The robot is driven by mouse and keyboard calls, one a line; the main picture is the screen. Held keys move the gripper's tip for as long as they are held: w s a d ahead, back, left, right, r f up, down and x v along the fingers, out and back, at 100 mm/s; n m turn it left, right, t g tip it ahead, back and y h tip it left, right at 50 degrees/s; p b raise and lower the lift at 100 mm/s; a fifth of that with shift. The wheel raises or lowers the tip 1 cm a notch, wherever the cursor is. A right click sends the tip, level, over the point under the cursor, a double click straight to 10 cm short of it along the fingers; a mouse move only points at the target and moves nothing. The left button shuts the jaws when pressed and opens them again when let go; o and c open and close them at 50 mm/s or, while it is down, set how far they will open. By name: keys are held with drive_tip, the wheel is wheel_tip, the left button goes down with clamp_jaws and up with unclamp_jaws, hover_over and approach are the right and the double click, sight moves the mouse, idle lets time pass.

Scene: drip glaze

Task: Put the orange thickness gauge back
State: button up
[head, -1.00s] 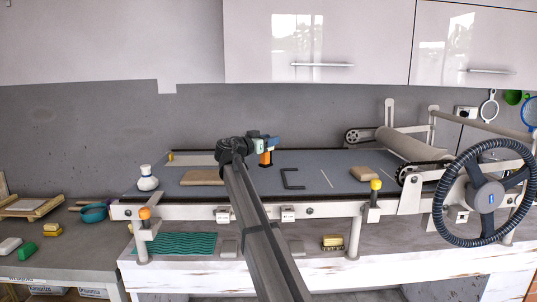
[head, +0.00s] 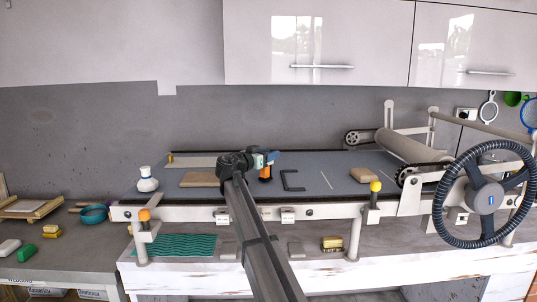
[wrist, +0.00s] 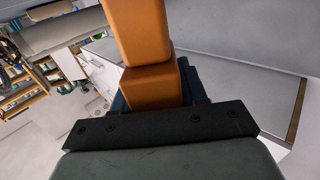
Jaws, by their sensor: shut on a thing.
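My gripper (head: 267,161) is shut on the orange thickness gauge (head: 265,172), above the grey bed of the slab roller, left of a dark C-shaped outline (head: 292,180). In the wrist view, the gauge (wrist: 150,80) shows as orange blocks rising from behind a dark bar and a grey-green finger pad (wrist: 165,160). Its far end runs out of the top of that view. The gripped part is hidden. Whether the gauge touches the bed cannot be told.
A tan clay slab (head: 200,179) lies left of my arm and a tan block (head: 363,175) lies right of the outline. The roller (head: 407,145) and the black handwheel (head: 487,199) stand at the right. A white bottle (head: 146,180) stands at the bed's left end.

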drive_tip(key=shift+f, duration=0.25)
drive_tip(key=o, duration=1.2)
drive_tip(key=shift+s+f, duration=0.1)
drive_tip(key=shift+f, duration=0.1)
drive_tip(key=shift+r, duration=0.1)
drive_tip(key=shift+r, duration=0.35)
drive_tip(key=v, duration=1.2)
drive_tip(key=shift+r, duration=0.4)
